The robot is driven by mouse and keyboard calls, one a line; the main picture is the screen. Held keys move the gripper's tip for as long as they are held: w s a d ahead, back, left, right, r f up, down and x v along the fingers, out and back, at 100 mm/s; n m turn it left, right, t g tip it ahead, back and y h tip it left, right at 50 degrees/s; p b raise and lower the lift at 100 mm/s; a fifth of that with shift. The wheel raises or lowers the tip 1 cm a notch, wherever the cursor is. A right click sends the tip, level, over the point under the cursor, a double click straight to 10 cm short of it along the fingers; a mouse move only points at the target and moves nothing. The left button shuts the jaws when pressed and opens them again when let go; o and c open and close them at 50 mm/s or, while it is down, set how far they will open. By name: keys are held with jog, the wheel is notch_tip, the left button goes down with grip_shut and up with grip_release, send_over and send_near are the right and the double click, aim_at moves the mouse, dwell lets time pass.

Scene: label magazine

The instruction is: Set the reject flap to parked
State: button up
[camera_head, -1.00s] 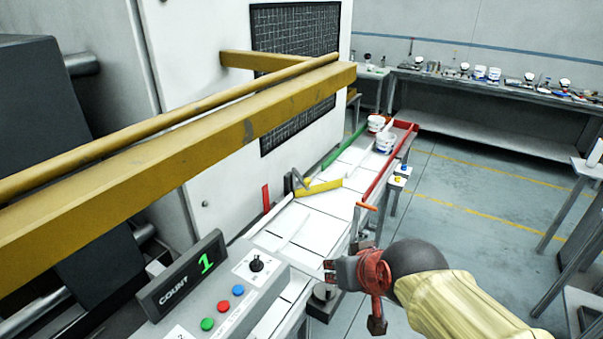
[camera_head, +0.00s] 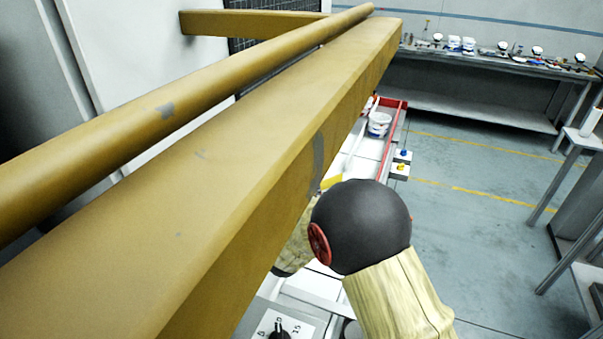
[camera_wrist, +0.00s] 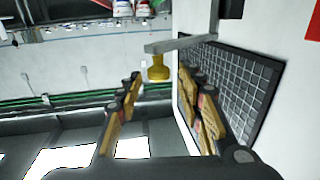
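The reject flap seems to be the yellow plate (camera_head: 332,182) on the white conveyor; in the head view only a small part shows between the yellow beam and my arm, so its setting is hidden. In the wrist view, a yellow knob-like piece (camera_wrist: 157,68) is joined to a grey bar (camera_wrist: 180,43); I cannot tell for certain whether it belongs to the flap. My gripper (camera_wrist: 160,108) is open and empty, its fingers apart on either side of the line toward that piece. No contact shows. In the head view the gripper is hidden behind the beam and my arm.
A thick yellow beam (camera_head: 230,170) crosses over the conveyor, close to my arm. White tubs (camera_head: 379,124) stand at the conveyor's far end beside a red rail (camera_head: 392,135). A dark grid panel (camera_wrist: 240,85) is at the right in the wrist view.

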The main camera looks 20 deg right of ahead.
jog(key=b+x, duration=0.2)
jog(key=x, duration=0.5)
jog(key=shift+w+d+r, duration=0.15)
jog(key=shift+w+d, duration=0.1)
jog(key=shift+d, duration=0.05)
jog(key=c, duration=0.3)
grip_shut()
dwell(0.5)
